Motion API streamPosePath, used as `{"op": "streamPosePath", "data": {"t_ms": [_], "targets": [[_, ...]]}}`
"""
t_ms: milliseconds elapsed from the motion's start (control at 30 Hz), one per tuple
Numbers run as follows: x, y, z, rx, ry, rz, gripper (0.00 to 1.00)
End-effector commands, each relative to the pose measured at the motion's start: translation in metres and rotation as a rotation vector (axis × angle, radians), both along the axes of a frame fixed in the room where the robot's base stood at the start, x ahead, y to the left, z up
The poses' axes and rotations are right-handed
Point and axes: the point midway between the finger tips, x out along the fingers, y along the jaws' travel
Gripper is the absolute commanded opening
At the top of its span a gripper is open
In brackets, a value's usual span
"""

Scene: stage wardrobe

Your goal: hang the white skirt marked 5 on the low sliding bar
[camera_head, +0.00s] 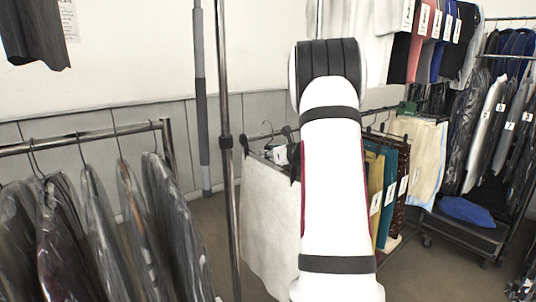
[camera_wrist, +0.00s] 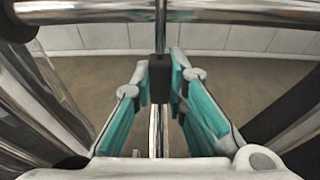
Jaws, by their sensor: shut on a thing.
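The white skirt (camera_head: 266,222) hangs full length left of my arm in the head view, below a dark hanger (camera_head: 265,136). My gripper is mostly hidden behind my arm there. A chrome bar (camera_wrist: 90,11) crosses the top of this view, just beyond the fingertips. I cannot tell whether the hanger's hook is over a bar.
Yellow (camera_head: 376,190), teal (camera_head: 388,205) and patterned dark red garments hang close together right of my arm. A chrome post (camera_head: 224,90) stands left of the skirt. Bagged clothes (camera_head: 110,230) fill the left rack. Floor shows between the left rack and the skirt.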

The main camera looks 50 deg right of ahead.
Motion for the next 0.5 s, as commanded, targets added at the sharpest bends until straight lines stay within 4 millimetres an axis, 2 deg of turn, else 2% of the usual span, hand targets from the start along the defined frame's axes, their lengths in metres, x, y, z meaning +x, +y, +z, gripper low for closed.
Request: {"op": "streamPosePath", "data": {"t_ms": [500], "targets": [[0.0003, -0.0002, -0.0059, -0.002, -0.003, 0.000, 0.00]]}}
